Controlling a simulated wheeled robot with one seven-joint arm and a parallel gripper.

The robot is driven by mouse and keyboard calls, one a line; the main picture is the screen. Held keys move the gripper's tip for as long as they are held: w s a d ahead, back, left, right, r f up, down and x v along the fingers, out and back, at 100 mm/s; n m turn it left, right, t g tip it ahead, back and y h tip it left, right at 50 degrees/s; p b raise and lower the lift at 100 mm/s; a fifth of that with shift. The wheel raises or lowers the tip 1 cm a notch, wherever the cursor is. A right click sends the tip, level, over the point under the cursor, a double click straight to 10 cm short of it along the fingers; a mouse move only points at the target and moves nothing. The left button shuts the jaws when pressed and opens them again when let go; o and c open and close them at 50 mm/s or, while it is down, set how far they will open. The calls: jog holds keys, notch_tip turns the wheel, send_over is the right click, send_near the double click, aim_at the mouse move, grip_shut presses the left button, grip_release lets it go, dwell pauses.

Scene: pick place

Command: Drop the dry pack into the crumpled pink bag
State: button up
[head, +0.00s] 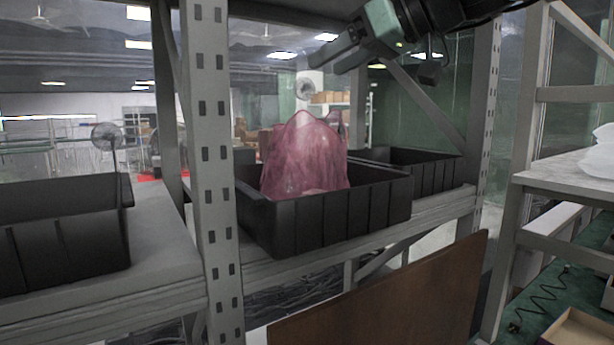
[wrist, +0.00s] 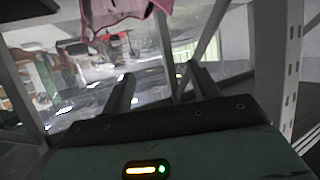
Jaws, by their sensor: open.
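The crumpled pink bag (head: 303,160) stands upright in a black bin (head: 335,220) on the shelf in the head view. Part of it hangs into the top of the wrist view (wrist: 118,22). My gripper (head: 325,64) is above the bag, near the top of the head view, and apart from it. In the wrist view its two fingers (wrist: 160,76) are spread with nothing between them. I cannot make out a dry pack in either view.
Another black bin (head: 62,235) stands at the left, past a grey perforated post (head: 211,150). A third bin (head: 420,172) sits behind right. A brown board (head: 385,300) leans below the shelf. A rack with a pale shelf (head: 565,175) stands at the right.

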jog(key=b+v, duration=0.3)
jog(key=v, duration=1.4)
jog(key=shift+r+b, duration=0.2)
jog(key=shift+b, duration=0.2)
jog(key=shift+s+d, duration=0.1)
jog(key=shift+s, duration=0.05)
jog(key=s+a+f+m+g+h, duration=0.1)
jog(key=s+a+f+h, duration=0.15)
jog(key=f, duration=0.65)
jog(key=s+a+f+m+g+h, duration=0.1)
jog(key=a+f, duration=0.3)
jog(key=f, duration=0.4)
jog(key=s+a+f+g+h, duration=0.1)
jog(key=a+f+g+h, duration=0.15)
jog(key=f, duration=0.65)
jog(key=s+d+f+g+h, duration=0.1)
jog(key=s+d+f, duration=0.1)
jog(key=s+f, duration=0.3)
jog(key=s+d+f+m+h, duration=0.1)
jog(key=s+f, duration=0.4)
jog(key=f, duration=0.7)
jog(key=s+d+f+m+g+h, duration=0.1)
jog(key=s+d+f+h, duration=0.2)
jog(key=f, duration=0.6)
jog(key=s, duration=0.2)
jog(key=shift+s+d+g, duration=0.2)
jog(key=shift+s+g, duration=0.15)
jog(key=shift+s, duration=0.05)
